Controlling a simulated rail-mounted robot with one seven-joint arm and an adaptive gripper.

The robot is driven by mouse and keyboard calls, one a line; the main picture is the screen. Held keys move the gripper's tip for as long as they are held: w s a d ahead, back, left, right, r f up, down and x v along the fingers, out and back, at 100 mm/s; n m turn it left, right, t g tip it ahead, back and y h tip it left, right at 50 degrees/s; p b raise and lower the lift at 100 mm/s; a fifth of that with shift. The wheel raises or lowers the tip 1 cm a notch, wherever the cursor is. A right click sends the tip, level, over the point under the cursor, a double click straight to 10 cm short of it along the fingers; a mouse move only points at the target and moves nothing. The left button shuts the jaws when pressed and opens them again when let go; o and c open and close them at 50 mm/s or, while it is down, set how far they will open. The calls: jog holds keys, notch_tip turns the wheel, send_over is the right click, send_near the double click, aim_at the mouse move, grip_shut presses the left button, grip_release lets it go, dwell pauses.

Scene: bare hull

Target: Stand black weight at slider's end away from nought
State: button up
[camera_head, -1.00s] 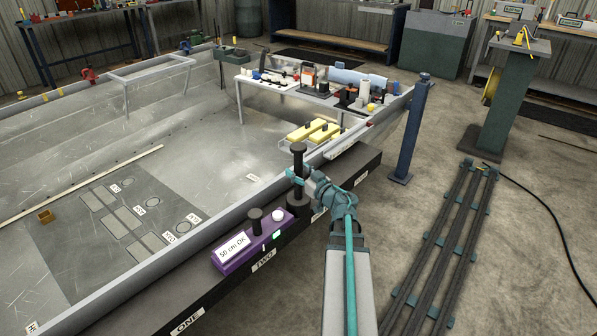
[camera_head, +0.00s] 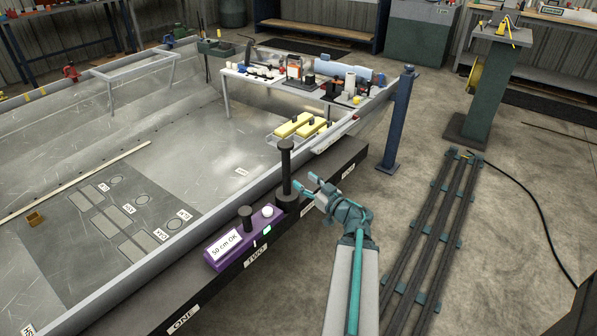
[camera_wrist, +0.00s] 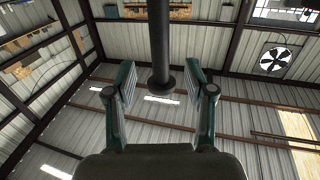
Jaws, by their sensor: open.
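A tall black weight (camera_head: 287,172), a post with a knob on top and a wide foot, stands upright at the right end of a purple block (camera_head: 230,245) on the dark ledge. I cannot tell whether its foot rests on the block or the ledge. The block carries a "50 cm OK" label, a shorter black post (camera_head: 246,218) and a white ball (camera_head: 267,211). My gripper (camera_head: 306,184) is open and empty, just right of the tall weight. In the wrist view the black post (camera_wrist: 158,45) shows between the spread fingers (camera_wrist: 160,90), apart from both. No nought mark is readable.
The dark ledge (camera_head: 325,180) bears labels including ONE and TWO. Yellow blocks (camera_head: 294,125) lie beyond it, near a crowded white table (camera_head: 270,92). A blue post (camera_head: 399,120) and floor rails (camera_head: 428,240) stand to the right. Open floor lies between ledge and rails.

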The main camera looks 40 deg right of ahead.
jog(key=s+p, duration=0.1)
jog(key=p, duration=0.2)
jog(key=shift+s+r, duration=0.1)
jog(key=shift+s, duration=0.25)
dwell(0.3)
